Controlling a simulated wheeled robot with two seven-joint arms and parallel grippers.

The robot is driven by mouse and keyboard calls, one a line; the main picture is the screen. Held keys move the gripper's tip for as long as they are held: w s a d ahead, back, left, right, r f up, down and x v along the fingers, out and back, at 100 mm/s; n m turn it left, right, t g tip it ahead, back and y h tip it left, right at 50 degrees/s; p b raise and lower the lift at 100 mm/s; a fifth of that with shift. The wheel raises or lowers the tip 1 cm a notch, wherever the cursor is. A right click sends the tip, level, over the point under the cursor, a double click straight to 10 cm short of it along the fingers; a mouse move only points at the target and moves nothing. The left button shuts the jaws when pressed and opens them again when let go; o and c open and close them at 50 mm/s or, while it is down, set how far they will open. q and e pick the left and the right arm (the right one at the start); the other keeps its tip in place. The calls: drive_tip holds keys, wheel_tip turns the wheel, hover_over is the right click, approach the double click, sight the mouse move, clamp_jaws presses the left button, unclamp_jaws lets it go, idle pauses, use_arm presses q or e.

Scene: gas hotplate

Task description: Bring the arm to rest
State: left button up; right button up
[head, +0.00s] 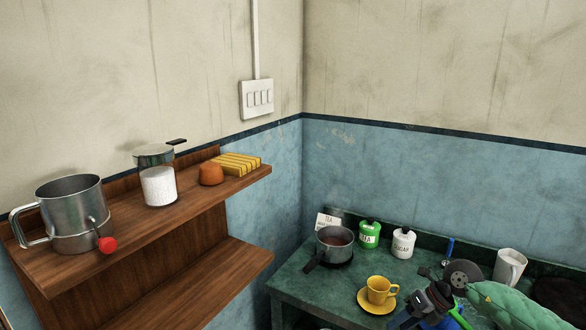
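A dark jointed shape (434,299) with small red and green parts slants up from the lower edge at the lower right. It looks like part of my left arm, but its fingertips cannot be made out, and I see nothing clearly held. My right gripper is not in view. A yellow cup (379,290) on a yellow saucer (369,307) is close to the left of the dark shape on the green table (315,284).
A dark saucepan (334,244), a green canister (369,233) and a white sugar canister (403,242) stand at the back. A white mug (510,266) and a pale green soft thing (515,307) are at right. A wooden shelf (130,238) with kitchenware juts out left.

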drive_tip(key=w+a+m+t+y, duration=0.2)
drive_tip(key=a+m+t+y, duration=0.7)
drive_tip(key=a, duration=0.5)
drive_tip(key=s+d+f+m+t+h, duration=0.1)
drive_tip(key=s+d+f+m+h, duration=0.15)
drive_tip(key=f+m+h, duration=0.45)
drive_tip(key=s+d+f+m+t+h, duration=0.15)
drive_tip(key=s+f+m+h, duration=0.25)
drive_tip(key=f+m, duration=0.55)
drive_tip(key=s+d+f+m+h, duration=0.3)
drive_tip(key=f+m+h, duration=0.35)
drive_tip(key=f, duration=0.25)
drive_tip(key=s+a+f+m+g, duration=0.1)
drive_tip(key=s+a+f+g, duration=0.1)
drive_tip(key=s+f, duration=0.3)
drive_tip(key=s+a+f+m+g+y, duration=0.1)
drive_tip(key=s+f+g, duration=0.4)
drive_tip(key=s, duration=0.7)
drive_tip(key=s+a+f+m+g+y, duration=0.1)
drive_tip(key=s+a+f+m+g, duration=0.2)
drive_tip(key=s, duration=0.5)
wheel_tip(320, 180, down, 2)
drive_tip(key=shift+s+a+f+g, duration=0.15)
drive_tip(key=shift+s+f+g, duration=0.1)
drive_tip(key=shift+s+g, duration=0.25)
